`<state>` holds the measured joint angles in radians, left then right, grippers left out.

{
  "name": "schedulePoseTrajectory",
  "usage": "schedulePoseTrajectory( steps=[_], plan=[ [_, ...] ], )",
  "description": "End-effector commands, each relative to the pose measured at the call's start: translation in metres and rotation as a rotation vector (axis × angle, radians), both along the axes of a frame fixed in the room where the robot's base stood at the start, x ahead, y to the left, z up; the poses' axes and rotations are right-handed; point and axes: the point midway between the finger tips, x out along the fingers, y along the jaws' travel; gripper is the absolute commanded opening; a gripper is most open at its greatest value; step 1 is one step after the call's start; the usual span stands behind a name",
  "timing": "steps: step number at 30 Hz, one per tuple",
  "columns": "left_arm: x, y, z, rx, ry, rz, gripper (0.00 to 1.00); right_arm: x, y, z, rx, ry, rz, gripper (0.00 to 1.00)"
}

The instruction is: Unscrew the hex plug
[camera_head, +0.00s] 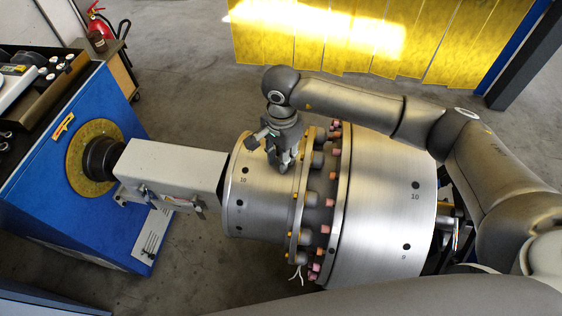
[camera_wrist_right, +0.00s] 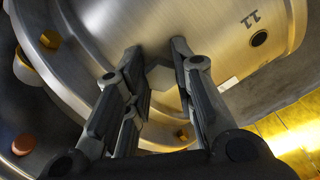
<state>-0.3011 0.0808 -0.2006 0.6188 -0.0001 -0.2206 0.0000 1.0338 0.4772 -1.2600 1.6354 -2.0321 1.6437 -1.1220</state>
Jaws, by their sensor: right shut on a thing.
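The rotor's narrower silver drum (camera_head: 250,205) carries stamped numbers and dark holes. My right gripper (camera_head: 284,165) comes down from above onto its upper side, near the bolted flange. In the right wrist view, my right gripper (camera_wrist_right: 157,62) has its two fingers on either side of a pale grey hex plug (camera_wrist_right: 160,77) and is shut on it. The plug sits at the metal surface; whether it is still threaded in cannot be told. In the head view the gripper hides the plug. My left gripper is not in view.
A flange ring (camera_head: 301,205) with several bolts and pink caps lies right beside the gripper. The larger drum (camera_head: 385,210) is to the right. A grey shaft housing (camera_head: 170,170) joins the blue machine (camera_head: 60,190) at left. Yellow curtains (camera_head: 340,35) hang behind.

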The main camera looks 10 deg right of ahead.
Motion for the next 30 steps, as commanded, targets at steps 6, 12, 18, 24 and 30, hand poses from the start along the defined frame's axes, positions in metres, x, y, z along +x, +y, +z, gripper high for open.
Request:
schedulePoseTrajectory(
  steps=[6, 12, 18, 24, 30],
  plan=[
    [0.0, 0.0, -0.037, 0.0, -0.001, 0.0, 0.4, 0.002, -0.003, -0.005, 0.001, -0.01, 0.251, 0.0],
    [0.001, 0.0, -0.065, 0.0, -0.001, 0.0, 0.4, 0.002, -0.004, -0.004, 0.001, -0.011, 0.485, 0.0],
    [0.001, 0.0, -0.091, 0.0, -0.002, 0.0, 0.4, 0.001, -0.005, -0.003, 0.002, -0.013, 0.721, 0.0],
    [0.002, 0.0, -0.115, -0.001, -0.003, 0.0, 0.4, 0.0, -0.006, -0.002, 0.005, -0.014, 0.953, 0.0],
    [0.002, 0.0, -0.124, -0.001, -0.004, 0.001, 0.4, -0.001, -0.006, 0.002, 0.006, -0.012, 1.098, 0.0]
  ],
)
